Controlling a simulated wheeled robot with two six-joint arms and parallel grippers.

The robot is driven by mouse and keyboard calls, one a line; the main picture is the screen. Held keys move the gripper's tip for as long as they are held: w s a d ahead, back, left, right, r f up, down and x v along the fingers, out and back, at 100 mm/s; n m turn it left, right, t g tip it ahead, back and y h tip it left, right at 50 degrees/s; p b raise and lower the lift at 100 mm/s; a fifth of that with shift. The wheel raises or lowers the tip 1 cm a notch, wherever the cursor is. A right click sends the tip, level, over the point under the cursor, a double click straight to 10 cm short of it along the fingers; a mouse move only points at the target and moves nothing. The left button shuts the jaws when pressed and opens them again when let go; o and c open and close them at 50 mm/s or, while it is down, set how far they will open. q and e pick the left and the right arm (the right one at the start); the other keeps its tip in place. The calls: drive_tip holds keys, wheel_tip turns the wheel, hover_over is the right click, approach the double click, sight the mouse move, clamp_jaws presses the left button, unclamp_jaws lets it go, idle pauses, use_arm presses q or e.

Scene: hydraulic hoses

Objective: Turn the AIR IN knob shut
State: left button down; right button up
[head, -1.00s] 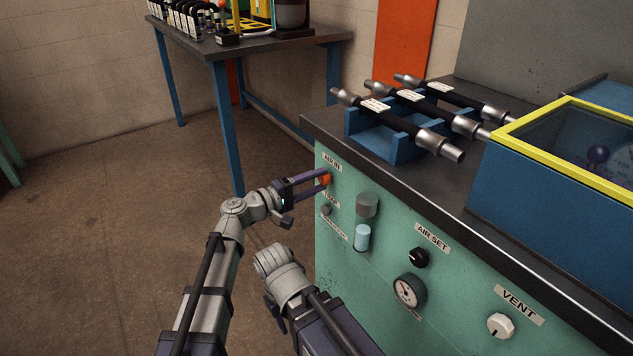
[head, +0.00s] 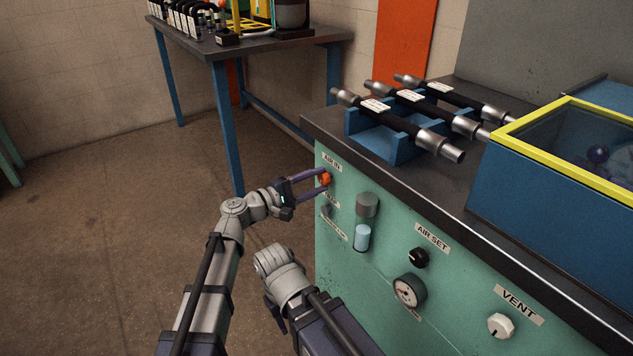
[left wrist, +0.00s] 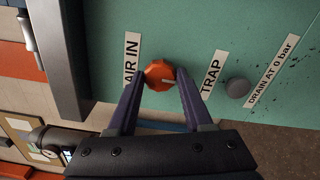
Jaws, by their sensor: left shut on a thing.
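The orange AIR IN knob (head: 325,178) sits at the upper left of the green panel, under its AIR IN label (head: 332,161). My left gripper (head: 322,181) is at the knob, its two dark purple fingers shut on it from either side. In the left wrist view the knob (left wrist: 159,75) lies between the fingertips, and a pale mark shows on its face pointing right. My right gripper (head: 275,305) hangs low in front of the panel, partly hidden by its own arm; its jaws cannot be made out.
The grey TRAP knob (left wrist: 238,87) is close beside the AIR IN knob. A filter bowl (head: 364,220), the AIR SET knob (head: 418,257), a gauge (head: 409,290) and the VENT knob (head: 500,325) are on the panel. Hoses (head: 405,122) lie on the bench top above.

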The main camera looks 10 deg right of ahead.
use_arm(q)
drive_tip(key=shift+c, duration=1.5)
unclamp_jaws()
drive_tip(key=v, duration=0.7)
drive_tip(key=shift+a, duration=0.4)
drive_tip(key=shift+s, duration=0.15)
drive_tip(key=s+a+f+m+g+y, duration=0.1)
drive_tip(key=s+a+f+m+y, duration=0.15)
drive_tip(key=a+f, duration=0.2)
drive_tip(key=s+a+f+m+g+y, duration=0.1)
drive_tip(key=s+a+f+y, duration=0.25)
drive_tip(key=f, duration=0.25)
drive_tip(key=s+a+f+m+g+y, duration=0.1)
drive_tip(key=s+a+f+m+y, duration=0.15)
drive_tip(key=f, duration=0.35)
drive_tip(key=s+a+f+m+g+y, duration=0.1)
drive_tip(key=s+a+f+y, duration=0.25)
drive_tip(key=a, duration=0.45)
drive_tip(key=s+a+f+g+y, duration=0.1)
drive_tip(key=s+a+f+y, duration=0.15)
drive_tip(key=a+y, duration=0.45)
drive_tip(key=s+d+r+m+g, duration=0.1)
drive_tip(key=s+d+m, duration=0.3)
drive_tip(key=s+d, duration=0.4)
wheel_tip(320, 180, up, 38)
drive_tip(key=w+p, duration=0.1)
drive_tip(key=p, duration=3.7)
drive_tip(key=shift+w+d+h+p, duration=0.3)
drive_tip(key=shift+w+d+h, duration=0.05)
drive_tip(key=shift+d+h, duration=0.05)
